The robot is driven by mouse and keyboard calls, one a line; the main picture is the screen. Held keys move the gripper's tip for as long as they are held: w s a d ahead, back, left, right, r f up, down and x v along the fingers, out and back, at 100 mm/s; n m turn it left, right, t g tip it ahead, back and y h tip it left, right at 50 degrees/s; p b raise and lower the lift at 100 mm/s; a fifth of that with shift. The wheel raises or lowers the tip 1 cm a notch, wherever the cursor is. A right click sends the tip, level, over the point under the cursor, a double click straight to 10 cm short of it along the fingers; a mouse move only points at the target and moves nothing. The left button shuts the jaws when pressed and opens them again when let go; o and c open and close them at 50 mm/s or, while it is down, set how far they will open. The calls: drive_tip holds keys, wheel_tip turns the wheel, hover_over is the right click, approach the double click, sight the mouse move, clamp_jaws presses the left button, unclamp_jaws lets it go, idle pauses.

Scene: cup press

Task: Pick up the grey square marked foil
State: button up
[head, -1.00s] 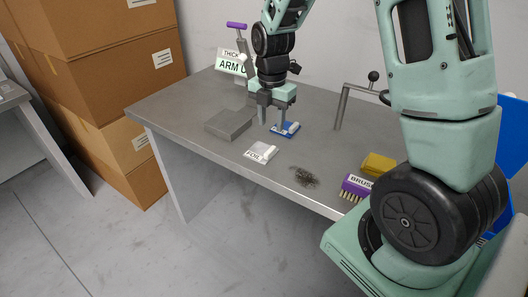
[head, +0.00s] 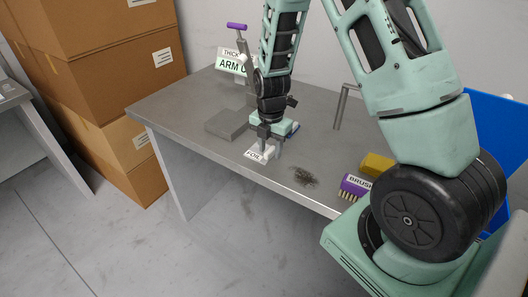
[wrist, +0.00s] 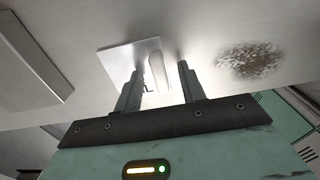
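The grey square foil (head: 251,157), with a white "FOIL" label, lies flat near the table's front edge in the head view, partly hidden by my gripper (head: 270,147). In the wrist view the foil (wrist: 118,62) is a pale square with a raised light grip bar (wrist: 158,72) along its right side. My gripper (wrist: 160,70) is open above the foil's right side. In that view its two fingers stand on either side of the bar, with gaps between. I cannot tell how far the fingertips are above the foil.
A dark debris patch (head: 304,177) and a purple brush (head: 355,186) are to the right. A bent metal post (head: 341,108) rises farther back.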

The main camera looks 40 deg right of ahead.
sight(270, 150)
clamp_jaws()
wheel_tip(270, 150, up, 10)
drive_tip(key=shift+b, duration=0.4)
